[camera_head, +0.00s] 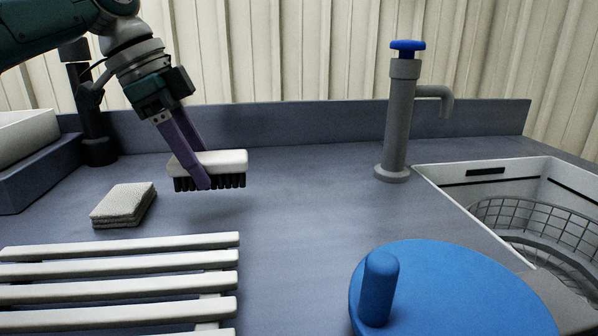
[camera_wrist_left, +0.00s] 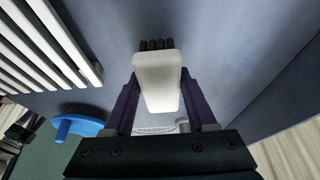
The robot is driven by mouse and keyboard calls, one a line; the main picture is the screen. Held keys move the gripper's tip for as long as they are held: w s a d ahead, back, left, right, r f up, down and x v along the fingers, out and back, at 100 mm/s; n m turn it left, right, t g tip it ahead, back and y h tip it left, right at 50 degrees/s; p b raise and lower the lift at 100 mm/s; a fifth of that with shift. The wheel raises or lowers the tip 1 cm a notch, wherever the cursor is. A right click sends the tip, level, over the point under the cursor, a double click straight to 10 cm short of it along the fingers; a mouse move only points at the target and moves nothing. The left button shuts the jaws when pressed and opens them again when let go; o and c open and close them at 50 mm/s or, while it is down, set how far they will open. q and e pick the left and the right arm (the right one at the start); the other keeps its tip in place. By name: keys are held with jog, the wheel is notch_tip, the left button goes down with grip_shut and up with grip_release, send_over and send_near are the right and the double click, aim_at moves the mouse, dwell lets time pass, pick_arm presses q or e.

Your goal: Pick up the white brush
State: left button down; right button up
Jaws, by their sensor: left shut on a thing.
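The white brush (camera_head: 226,160) has a white block back and black bristles that point down. My left gripper (camera_head: 199,172) is shut on it, with one purple finger on its near side and one on its far side. The brush is held above the grey counter, with a faint shadow below it. In the left wrist view the brush (camera_wrist_left: 157,78) sits between the two purple fingers of the left gripper (camera_wrist_left: 157,92), with dark bristle ends at its far end.
A pale sponge (camera_head: 123,205) lies left of the brush. A white slatted rack (camera_head: 120,262) is in front. A blue round lid with a knob (camera_head: 450,290) is at front right. A grey tap (camera_head: 398,120) stands beside a white sink (camera_head: 470,215). The middle counter (camera_head: 300,200) is clear.

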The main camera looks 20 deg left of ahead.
aim_at(199, 156)
pick_arm(q)
notch_tip(199, 156, up, 16)
jog(key=p, duration=0.2)
